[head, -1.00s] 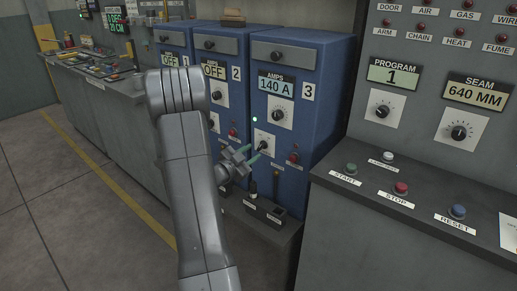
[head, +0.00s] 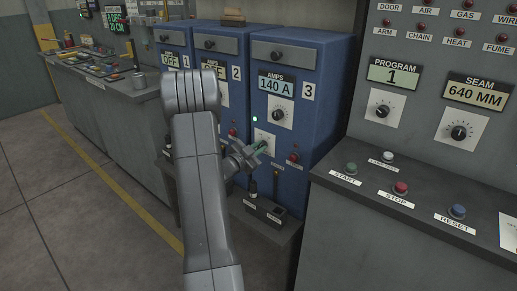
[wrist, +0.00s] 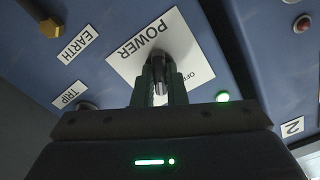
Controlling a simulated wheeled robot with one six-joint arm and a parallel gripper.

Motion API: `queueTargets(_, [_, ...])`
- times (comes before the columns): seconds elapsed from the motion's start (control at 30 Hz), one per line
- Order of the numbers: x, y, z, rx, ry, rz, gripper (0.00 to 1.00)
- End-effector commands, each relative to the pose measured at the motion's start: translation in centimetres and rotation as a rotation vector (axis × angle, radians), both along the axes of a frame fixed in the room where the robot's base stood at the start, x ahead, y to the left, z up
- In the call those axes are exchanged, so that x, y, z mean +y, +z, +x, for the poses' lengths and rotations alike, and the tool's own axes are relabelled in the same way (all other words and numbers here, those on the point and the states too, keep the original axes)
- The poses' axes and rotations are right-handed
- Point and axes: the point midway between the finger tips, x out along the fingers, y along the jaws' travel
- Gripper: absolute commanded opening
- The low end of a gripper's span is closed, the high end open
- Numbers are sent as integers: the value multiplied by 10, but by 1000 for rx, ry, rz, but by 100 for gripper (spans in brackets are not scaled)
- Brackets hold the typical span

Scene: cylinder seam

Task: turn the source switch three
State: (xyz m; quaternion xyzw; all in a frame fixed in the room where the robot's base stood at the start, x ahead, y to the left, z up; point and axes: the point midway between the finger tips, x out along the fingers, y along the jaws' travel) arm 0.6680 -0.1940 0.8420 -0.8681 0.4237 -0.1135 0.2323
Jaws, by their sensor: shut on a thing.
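Source three (head: 330,110) is the blue cabinet marked 3 in the head view; its display (head: 276,85) reads AMPS 140 A. A small green lamp (head: 255,119) is lit on it, and a lit green lamp (wrist: 222,96) shows in the wrist view. The black power switch (wrist: 158,66) sits on a white plate marked POWER (wrist: 134,62); part of the word OFF shows beside it. My gripper (head: 260,147) is at this plate, and its fingers (wrist: 159,92) are shut on the switch. The fingers hide part of the switch.
Sources 1 and 2 (head: 214,42) stand to the left, and the arm partly covers them. An amps dial (head: 280,114) is above my gripper and a red trip button (head: 294,156) to its right. A grey console (head: 420,190) with buttons stands at the right.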

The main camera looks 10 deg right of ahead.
Motion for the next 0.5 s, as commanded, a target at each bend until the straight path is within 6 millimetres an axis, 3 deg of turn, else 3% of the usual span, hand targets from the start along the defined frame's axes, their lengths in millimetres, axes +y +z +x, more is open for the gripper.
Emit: queueTargets(0.5, [1, 2, 0, 166, 0, -127, 0])
